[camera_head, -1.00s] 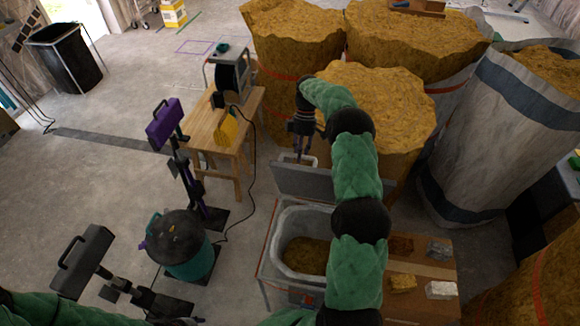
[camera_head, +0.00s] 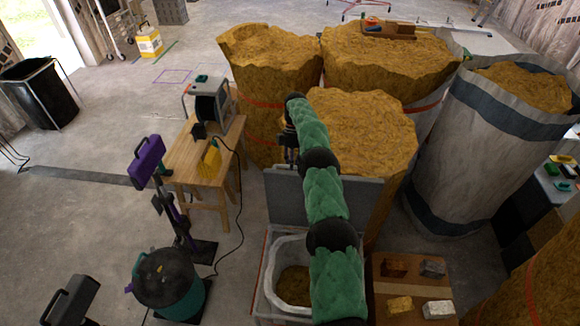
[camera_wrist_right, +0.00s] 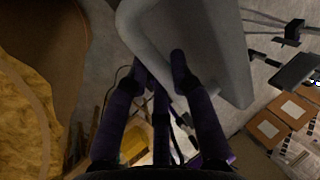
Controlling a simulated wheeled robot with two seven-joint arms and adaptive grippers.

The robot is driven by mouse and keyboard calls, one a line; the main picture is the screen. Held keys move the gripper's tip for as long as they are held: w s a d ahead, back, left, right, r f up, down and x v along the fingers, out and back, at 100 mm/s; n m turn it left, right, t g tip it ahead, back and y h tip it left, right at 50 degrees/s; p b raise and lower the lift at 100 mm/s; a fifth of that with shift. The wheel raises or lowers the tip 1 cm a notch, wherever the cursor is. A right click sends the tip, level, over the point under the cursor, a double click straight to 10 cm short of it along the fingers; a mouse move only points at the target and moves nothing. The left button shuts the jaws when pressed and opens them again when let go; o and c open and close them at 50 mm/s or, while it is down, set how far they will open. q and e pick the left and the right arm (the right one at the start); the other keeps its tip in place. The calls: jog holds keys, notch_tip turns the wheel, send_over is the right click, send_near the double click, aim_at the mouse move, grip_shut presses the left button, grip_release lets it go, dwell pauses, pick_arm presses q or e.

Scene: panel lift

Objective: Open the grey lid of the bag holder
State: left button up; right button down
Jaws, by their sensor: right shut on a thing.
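The grey lid (camera_head: 350,196) stands raised at the back of the bag holder, its broad face toward me in the head view. The bag holder (camera_head: 254,290) has a thin frame with a pale open bag (camera_head: 287,247) that holds brown-yellow material. My right gripper (camera_head: 291,152) is at the lid's upper left edge, partly hidden by my green-sleeved arm. In the right wrist view the purple fingers of the right gripper (camera_wrist_right: 157,68) are shut on the grey lid (camera_wrist_right: 205,35), one finger across its face. My left gripper is out of view.
Tall sacks (camera_head: 360,130) of brown material stand close behind the lid. A wooden table (camera_head: 178,160) with a reel is to the left. A teal drum (camera_head: 185,300) and a purple lamp stand (camera_head: 147,160) are nearer left. A box with blocks (camera_head: 385,300) sits to the right.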

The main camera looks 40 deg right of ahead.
jog(key=shift+s+f, duration=0.15)
jog(key=shift+f, duration=0.85)
jog(key=c, duration=1.2)
grip_release()
jog(key=shift+o, duration=0.7)
jog(key=shift+w+d, duration=0.25)
jog(key=shift+d, duration=0.1)
notch_tip(320, 180, up, 10)
jog(key=shift+a+r, duration=0.25)
jog(key=shift+s, duration=0.1)
